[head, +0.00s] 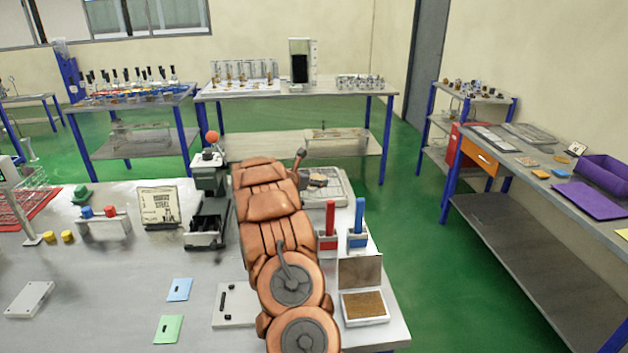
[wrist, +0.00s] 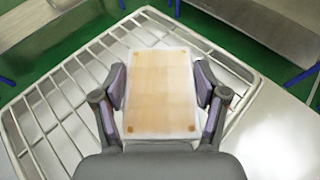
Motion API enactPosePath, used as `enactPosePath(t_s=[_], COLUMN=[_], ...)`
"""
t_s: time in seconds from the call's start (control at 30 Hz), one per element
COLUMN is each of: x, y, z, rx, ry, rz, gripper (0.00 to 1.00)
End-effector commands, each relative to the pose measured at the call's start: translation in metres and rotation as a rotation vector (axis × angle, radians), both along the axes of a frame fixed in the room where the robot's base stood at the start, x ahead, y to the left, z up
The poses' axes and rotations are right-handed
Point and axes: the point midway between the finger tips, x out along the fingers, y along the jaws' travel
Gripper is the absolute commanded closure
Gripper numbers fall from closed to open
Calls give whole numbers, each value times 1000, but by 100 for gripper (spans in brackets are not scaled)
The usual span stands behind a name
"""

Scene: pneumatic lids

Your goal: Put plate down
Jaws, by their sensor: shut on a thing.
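A flat rectangular plate (wrist: 160,90) with a tan face, pale edges and small brown dots near its corners is in the middle of the wrist view. My gripper (wrist: 160,100) is shut on it, one finger on each long side. A metal wire rack (wrist: 203,40) lies below and around the plate; the gap between them, if any, cannot be told. In the head view the rack (head: 338,193) is on the bench right of my arm, which hides part of it.
The bench (head: 120,290) carries a red-handled block (head: 328,240) and a blue-handled block (head: 358,240) in front of the rack. An open box with a brown pad (head: 364,305) is nearer. A black-and-grey device with an orange ball (head: 211,136) stands left of my arm.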

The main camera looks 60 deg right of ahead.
Motion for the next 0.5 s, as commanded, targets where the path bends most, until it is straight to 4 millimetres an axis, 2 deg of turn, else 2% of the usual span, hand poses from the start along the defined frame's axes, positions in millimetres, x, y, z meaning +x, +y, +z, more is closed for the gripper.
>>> enactPosePath(t_s=[0.13,0.17,0.37,0.5], x=[0,0,0,0], y=[0,0,0,0], z=[-3,-3,-3,-3], rx=[-1,0,0,0], ry=[0,0,0,0], rz=[0,0,0,0], gripper=[76,26,5,3])
